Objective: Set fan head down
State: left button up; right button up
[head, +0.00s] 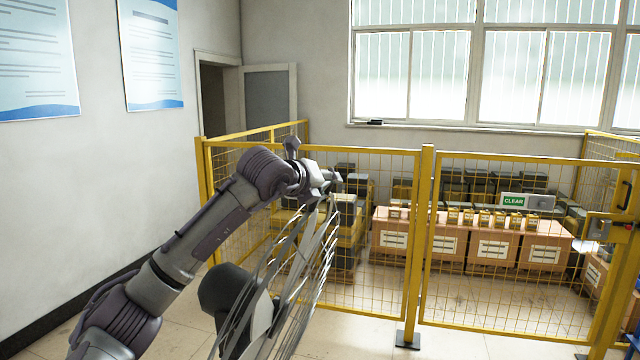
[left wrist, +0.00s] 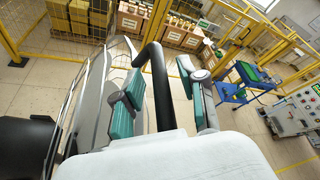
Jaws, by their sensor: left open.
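The fan head, with a grey wire cage (head: 318,262) and a dark motor housing (head: 232,292), is in front of the yellow fence, below my left gripper (head: 318,185). In the left wrist view the cage (left wrist: 88,112) is along the left, with the dark housing (left wrist: 25,145) at the left edge. A black curved handle (left wrist: 160,85) runs between the teal pads of my left gripper (left wrist: 165,92). The jaws are open around it, with a visible gap on the right side. What supports the fan head is not visible. My right gripper is not in view.
A yellow mesh fence (head: 427,220) encloses boxes (head: 494,250) and dark stacked units. In the left wrist view a blue table (left wrist: 245,85) and a control panel (left wrist: 295,115) stand at the right. Tiled floor (left wrist: 260,145) shows bare in front of the panel.

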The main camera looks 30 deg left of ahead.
pick_arm(q)
jog(key=v, duration=1.2)
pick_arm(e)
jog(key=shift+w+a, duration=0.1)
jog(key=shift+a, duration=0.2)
pick_arm(q)
jog(key=shift+f, duration=0.1)
